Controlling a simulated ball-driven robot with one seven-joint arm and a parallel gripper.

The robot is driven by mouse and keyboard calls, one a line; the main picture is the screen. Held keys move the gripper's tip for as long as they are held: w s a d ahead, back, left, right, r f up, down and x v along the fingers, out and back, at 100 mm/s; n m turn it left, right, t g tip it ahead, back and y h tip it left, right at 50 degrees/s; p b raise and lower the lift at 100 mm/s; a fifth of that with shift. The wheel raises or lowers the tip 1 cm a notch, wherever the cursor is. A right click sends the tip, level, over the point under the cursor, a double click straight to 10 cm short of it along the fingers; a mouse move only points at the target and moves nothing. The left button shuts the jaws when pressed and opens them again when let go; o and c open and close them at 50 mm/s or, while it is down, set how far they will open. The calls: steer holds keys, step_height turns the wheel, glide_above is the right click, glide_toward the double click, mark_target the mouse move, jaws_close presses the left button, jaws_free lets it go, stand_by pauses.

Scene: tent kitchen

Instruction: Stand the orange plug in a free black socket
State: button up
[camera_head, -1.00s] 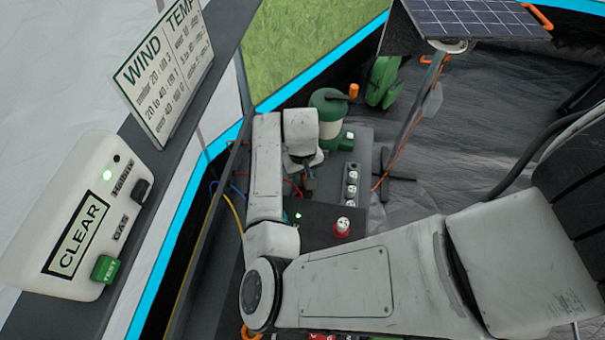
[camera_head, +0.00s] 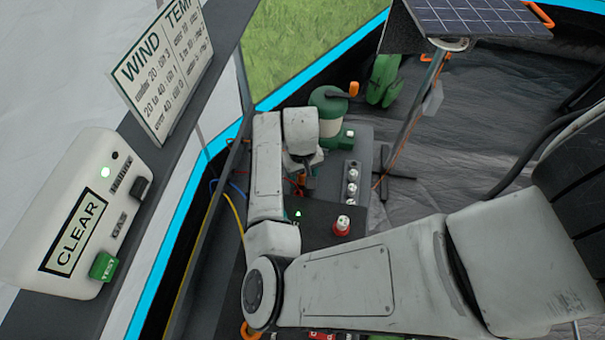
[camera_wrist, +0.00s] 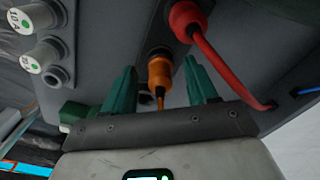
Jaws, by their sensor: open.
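The orange plug (camera_wrist: 160,74) shows in the wrist view with its cable end toward me. Its far end meets a dark round socket (camera_wrist: 159,52) in the grey panel; how deep it sits I cannot tell. My gripper (camera_wrist: 160,68) is open, with one teal finger on each side of the plug and a visible gap to both. A red plug (camera_wrist: 186,17) with a red cable stands in the panel beside the orange one.
White-capped knobs (camera_wrist: 36,17) stick out of the panel at the left of the wrist view. A blue cable (camera_wrist: 308,91) lies at the right.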

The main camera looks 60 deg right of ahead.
step_height(320, 180, up, 11)
steer(key=shift+f+b, duration=0.2)
steer(key=shift+b, duration=0.15)
